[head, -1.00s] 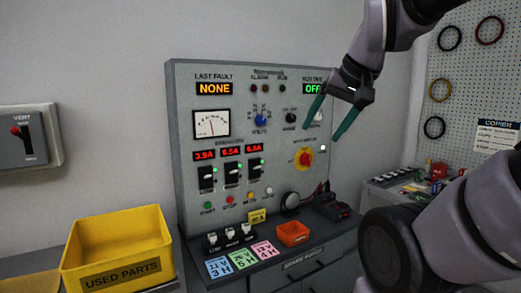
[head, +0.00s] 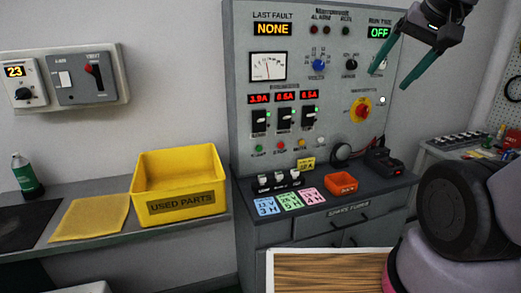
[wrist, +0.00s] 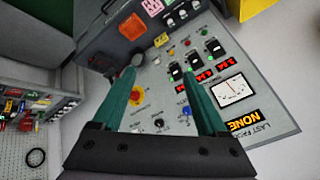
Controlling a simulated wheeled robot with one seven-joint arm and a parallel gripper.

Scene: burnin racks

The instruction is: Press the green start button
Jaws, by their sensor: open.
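The green start button (head: 259,149) is small and round, at the left end of a button row low on the grey control panel (head: 345,110). It also shows near the top of the wrist view (wrist: 202,31). A red button (head: 281,146) sits just right of it. My gripper (head: 388,79) is open and empty, in front of the panel's upper right, well above and right of the green button. In the wrist view its two teal fingers (wrist: 158,74) are spread, with the panel beyond them. The fingers are apart from the button.
A yellow used-parts bin (head: 180,162) stands left. A wooden surface (head: 330,273) is in front.

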